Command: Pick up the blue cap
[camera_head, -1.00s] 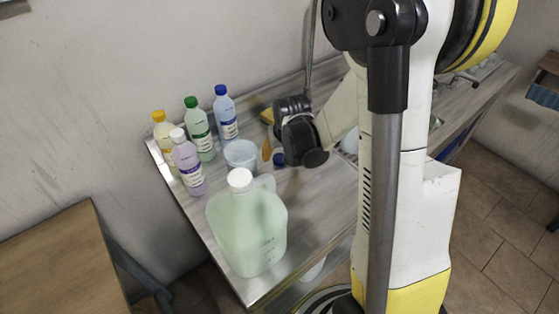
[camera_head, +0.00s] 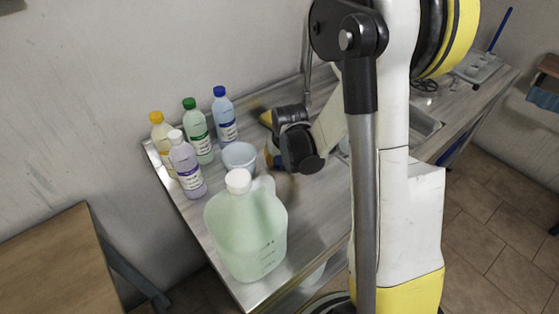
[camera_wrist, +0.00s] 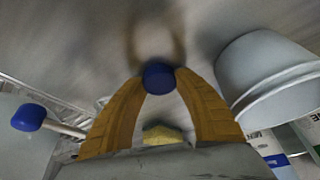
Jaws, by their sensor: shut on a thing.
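The blue cap (camera_wrist: 158,77) is a small dark blue disc between the two fingertips of my gripper (camera_wrist: 160,74) in the wrist view. The orange-yellow fingers curve in and touch it from both sides, so my gripper is shut on it. A shadow of the fingers lies on the grey counter beyond, apart from the cap. In the head view my gripper (camera_head: 276,157) is over the counter, just right of the light blue tub. Its dark wrist hides much of the fingers there, and the cap is hard to make out.
The pale tub (camera_head: 239,157) stands close beside my gripper. A large green jug (camera_head: 246,232) stands in front, and several capped bottles (camera_head: 198,130) stand at the back left. A blue-headed thing (camera_wrist: 28,117) shows left in the wrist view.

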